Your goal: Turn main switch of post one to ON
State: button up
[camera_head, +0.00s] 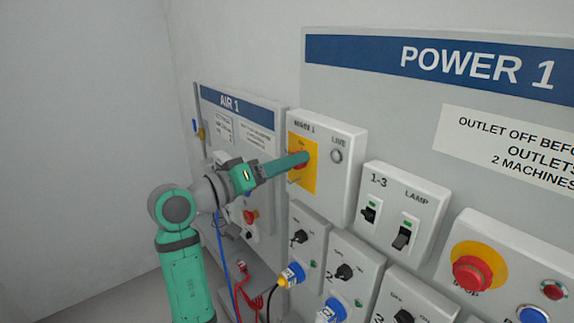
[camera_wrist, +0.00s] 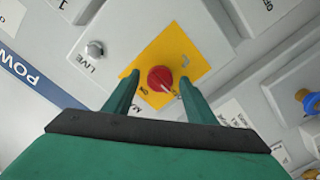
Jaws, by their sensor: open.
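The main switch is a red rotary knob (camera_head: 299,165) on a yellow plate (camera_head: 303,181), on a white box labelled MAIN 1 under the POWER 1 heading. In the wrist view the red knob (camera_wrist: 160,79) sits in the middle, with a pale pointer mark toward its lower right. The ON lettering shows beside it, partly hard to read. My gripper (camera_wrist: 159,72) is open, with one green finger on each side of the knob. I cannot tell whether either finger touches it. In the head view my gripper (camera_head: 299,160) hides part of the knob.
The LIVE lamp (camera_head: 337,156) beside the switch looks unlit. Right and below are breaker switches (camera_head: 402,237), a red stop button (camera_head: 472,273) and small rotary switches with blue plugs (camera_head: 291,275). The AIR 1 panel (camera_head: 237,103) stands to the left, with hanging cables below.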

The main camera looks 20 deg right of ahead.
jog(key=shift+c, duration=0.4)
jog(key=c, duration=1)
jog(key=shift+o, duration=0.2)
jog(key=shift+m, duration=0.4)
jog(key=m, duration=0.2)
jog(key=shift+m, duration=0.4)
jog(key=m, duration=0.5)
jog(key=shift+d+f+m, duration=0.1)
jog(key=shift+m, duration=0.2)
jog(key=m, duration=0.8)
jog(key=shift+m, duration=0.3)
